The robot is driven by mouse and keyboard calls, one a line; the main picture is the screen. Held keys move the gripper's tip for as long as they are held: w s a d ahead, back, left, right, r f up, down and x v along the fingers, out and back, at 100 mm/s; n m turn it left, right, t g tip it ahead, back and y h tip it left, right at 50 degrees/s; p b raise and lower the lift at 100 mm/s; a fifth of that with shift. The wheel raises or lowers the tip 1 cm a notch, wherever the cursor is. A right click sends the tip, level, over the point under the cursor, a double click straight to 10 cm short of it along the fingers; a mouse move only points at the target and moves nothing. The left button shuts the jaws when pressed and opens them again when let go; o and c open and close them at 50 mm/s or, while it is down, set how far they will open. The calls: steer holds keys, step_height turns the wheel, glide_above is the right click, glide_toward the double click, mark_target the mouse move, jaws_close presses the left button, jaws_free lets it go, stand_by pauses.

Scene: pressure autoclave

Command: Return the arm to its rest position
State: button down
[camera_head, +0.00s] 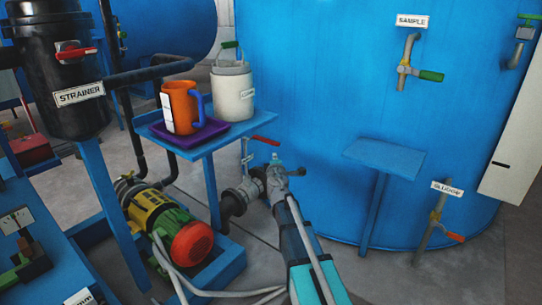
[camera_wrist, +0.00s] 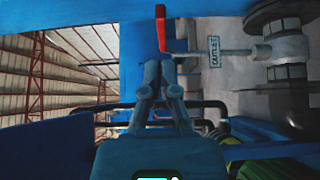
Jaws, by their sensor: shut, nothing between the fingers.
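My gripper (camera_head: 277,160) is at the end of my arm, in the lower middle of the head view, in front of the big blue tank (camera_head: 330,90). It appears close to the outlet pipework, near a valve with a red lever (camera_head: 265,140). In the wrist view the fingers of my gripper (camera_wrist: 160,60) are together with nothing held. The red lever (camera_wrist: 160,28) shows just beyond the fingertips; I cannot tell whether they touch it. My arm reaches up from the bottom edge of the head view.
A pump (camera_head: 165,220) sits below. A small blue shelf (camera_head: 385,156) and the sludge valve (camera_head: 437,215) are right.

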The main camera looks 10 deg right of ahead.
steer(key=shift+s+d, duration=0.15)
steer(key=shift+s, duration=0.05)
stand_by(0.3)
steer(key=s+d+f+m+g+h+p, duration=0.2)
steer(key=s+d+f+m+g, duration=0.1)
steer(key=s+m+g, duration=0.3)
steer(key=s+d+f+m+g+h+p, duration=0.2)
steer(key=s+d+f+m+g, duration=0.1)
steer(key=s+m, duration=0.45)
steer(key=s+a+f+m+g+y+p, duration=0.1)
steer(key=s+a+f+g+y+p, duration=0.25)
steer(key=s, duration=0.65)
steer(key=s+a+f+m+g+y, duration=0.1)
steer(key=s+a+m+g+y, duration=0.15)
steer(key=s+a+g, duration=0.55)
step_height(320, 180, up, 38)
steer(key=s+n+t+y+p, duration=0.1)
steer(key=s+t+p, duration=0.1)
steer(key=p, duration=3.6)
steer(key=shift+s+d+f+t, duration=0.15)
steer(key=shift+s+d+t, duration=0.05)
steer(key=shift+d+t, duration=0.15)
